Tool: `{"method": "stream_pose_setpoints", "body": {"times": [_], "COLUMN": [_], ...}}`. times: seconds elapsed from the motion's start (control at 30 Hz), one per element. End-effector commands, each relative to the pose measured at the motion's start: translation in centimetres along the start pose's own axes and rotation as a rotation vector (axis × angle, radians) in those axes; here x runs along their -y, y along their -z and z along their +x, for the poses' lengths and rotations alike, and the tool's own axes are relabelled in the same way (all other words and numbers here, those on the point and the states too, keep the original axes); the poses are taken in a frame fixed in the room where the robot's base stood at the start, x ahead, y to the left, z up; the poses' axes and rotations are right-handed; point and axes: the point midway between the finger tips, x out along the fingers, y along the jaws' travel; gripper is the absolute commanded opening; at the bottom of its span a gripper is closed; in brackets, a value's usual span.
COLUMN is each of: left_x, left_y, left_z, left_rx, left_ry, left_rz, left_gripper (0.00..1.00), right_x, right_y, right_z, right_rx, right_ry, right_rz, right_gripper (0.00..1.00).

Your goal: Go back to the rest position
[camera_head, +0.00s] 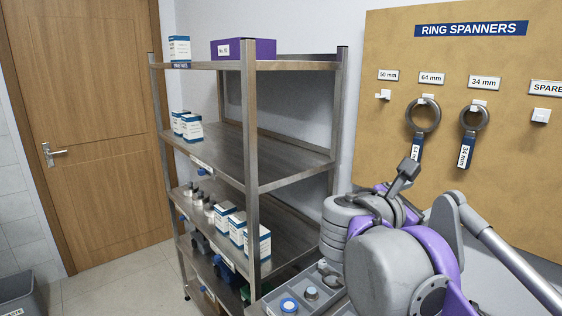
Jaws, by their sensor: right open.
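My right arm, grey and purple, rises at the lower right. My right gripper (407,170) shows small and partly hidden behind my own arm, in front of the pegboard and below the 64 mm spanner. It is open, and I see nothing held in it. A ring spanner (422,116) hangs under the 64 mm label, and another ring spanner (474,118) with a 34 mm tag hangs under the 34 mm label. I cannot tell how far the gripper is from the board. My left gripper is not in view.
A metal shelf rack (250,120) with boxes and fittings stands left of my arm. A grey tray (318,304) with small parts lies close below the arm. The brown pegboard (395,45) is behind it. Floor (120,280) is clear before the wooden door (85,120).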

Motion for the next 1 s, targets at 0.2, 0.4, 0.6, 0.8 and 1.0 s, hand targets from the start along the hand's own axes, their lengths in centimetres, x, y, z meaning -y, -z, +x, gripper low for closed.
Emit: {"method": "stream_pose_setpoints", "body": {"times": [0.2, 0.4, 0.6, 0.8, 1.0], "left_x": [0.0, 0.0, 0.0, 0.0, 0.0], "left_y": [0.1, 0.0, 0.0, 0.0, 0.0], "left_z": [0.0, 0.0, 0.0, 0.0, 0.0], "left_rx": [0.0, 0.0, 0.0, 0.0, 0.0], "left_ry": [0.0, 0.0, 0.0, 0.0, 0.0], "left_rz": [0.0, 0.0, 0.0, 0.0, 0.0], "left_gripper": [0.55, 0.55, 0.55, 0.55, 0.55], "right_x": [9.8, 19.1, 26.0, 28.6, 28.9], "right_y": [10.3, 21.9, 32.0, 36.7, 37.4], "right_z": [-0.2, -3.8, -9.6, -13.2, -13.8], "right_rx": [-0.264, -0.487, -0.623, -0.665, -0.67], "right_ry": [0.212, 0.522, 0.901, 1.149, 1.197], "right_rz": [0.454, 0.995, 1.536, 1.83, 1.881], "right_gripper": [0.72, 0.72, 0.72, 0.72, 0.72]}}
